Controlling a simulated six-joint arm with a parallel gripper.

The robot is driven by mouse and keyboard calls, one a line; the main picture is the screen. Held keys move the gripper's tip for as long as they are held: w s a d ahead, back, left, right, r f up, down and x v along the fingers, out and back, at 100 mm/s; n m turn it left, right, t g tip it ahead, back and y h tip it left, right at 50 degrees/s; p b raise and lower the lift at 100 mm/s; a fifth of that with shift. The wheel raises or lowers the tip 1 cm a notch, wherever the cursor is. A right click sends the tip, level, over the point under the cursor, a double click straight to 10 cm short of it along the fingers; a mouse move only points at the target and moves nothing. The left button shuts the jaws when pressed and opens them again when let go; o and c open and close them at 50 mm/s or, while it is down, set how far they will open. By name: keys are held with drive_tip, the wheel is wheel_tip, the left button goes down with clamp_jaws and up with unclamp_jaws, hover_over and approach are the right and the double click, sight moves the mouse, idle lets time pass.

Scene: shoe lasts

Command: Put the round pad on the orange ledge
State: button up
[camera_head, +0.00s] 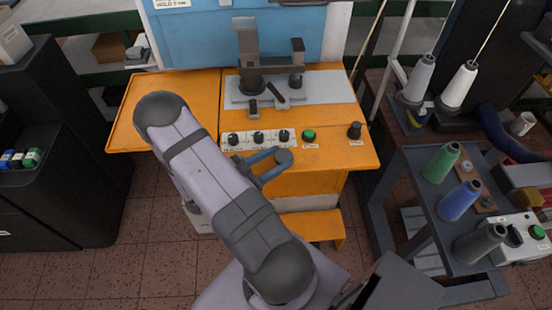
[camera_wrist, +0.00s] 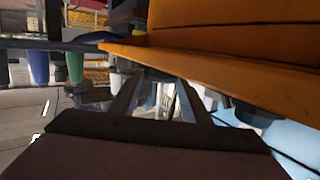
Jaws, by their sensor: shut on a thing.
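My gripper (camera_head: 276,162) reaches out from the arm in front of the orange machine stand. Its two blue-grey fingers are closed on the round pad (camera_head: 284,155), a small dark grey disc at their tips. The pad appears in front of the stand's control strip; its exact height is hard to tell. The orange ledge (camera_head: 336,158) is the stand's flat top, with its front edge close to the pad. In the wrist view the fingers (camera_wrist: 155,88) point toward the orange surface (camera_wrist: 230,62); I cannot make out the pad clearly there.
A white panel with black knobs (camera_head: 258,138), a green button (camera_head: 309,135) and a black knob (camera_head: 354,131) occupy the front of the orange top. A grey clamp machine (camera_head: 262,75) stands behind. A lower orange step (camera_head: 322,226) is below. A trolley with thread cones (camera_head: 460,200) stands right.

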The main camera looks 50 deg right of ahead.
drive_tip(key=shift+f, duration=0.1)
drive_tip(key=shift+f, duration=0.1)
drive_tip(key=o, duration=1.1)
drive_tip(key=shift+r, duration=0.2)
drive_tip(key=b+v, duration=0.2)
drive_tip(key=v, duration=1)
